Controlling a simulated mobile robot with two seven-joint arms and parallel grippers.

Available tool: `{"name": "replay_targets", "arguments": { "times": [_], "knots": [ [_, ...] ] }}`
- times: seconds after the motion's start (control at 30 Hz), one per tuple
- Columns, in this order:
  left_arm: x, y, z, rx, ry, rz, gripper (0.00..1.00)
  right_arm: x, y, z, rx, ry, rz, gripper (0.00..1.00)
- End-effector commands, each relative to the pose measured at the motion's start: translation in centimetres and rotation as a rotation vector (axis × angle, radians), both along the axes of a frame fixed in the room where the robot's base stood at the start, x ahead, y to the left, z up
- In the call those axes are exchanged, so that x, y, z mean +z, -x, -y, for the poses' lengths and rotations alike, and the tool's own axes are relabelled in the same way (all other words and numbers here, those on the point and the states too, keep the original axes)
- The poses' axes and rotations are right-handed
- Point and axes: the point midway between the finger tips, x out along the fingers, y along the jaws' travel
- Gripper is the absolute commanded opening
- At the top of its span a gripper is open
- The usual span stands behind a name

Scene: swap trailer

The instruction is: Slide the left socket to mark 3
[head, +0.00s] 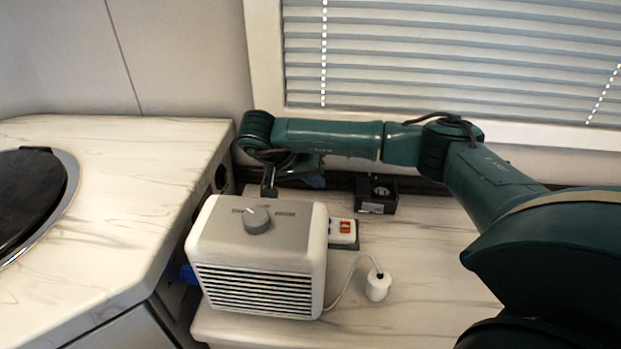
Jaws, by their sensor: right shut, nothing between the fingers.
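A dark rail (342,182) runs along the back wall below the window. One black socket box (377,195) with a round face sits at it, right of my gripper. I cannot tell whether it is the left socket; no other socket on the rail shows clearly, and my arm and the heater cover part of it. The numbered marks cannot be read. My right gripper (268,189) points down at the left part of the rail, behind the heater. It is shut and empty, apart from the visible socket box. My left gripper is not in view.
A white heater (262,262) with a grey knob stands in front of my gripper. A counter (130,200) rises at left.

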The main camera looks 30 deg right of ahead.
Motion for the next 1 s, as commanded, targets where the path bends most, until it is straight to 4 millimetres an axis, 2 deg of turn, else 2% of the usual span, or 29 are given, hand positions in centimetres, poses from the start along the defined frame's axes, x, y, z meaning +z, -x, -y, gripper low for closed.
{"name": "replay_targets", "arguments": {
  "times": [0.03,0.23,0.5,1.0],
  "knots": [
    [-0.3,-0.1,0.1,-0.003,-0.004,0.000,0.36,-1.2,0.1,0.8,-0.005,0.001,-0.003,0.00],
    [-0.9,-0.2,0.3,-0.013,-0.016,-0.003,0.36,-4.4,0.2,3.3,-0.003,0.001,-0.002,0.00],
    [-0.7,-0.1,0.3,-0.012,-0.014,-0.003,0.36,-4.0,2.4,5.8,0.000,0.000,0.000,0.00],
    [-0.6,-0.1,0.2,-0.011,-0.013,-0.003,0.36,-3.9,2.7,6.3,-0.001,0.000,0.001,0.00]
  ]
}}
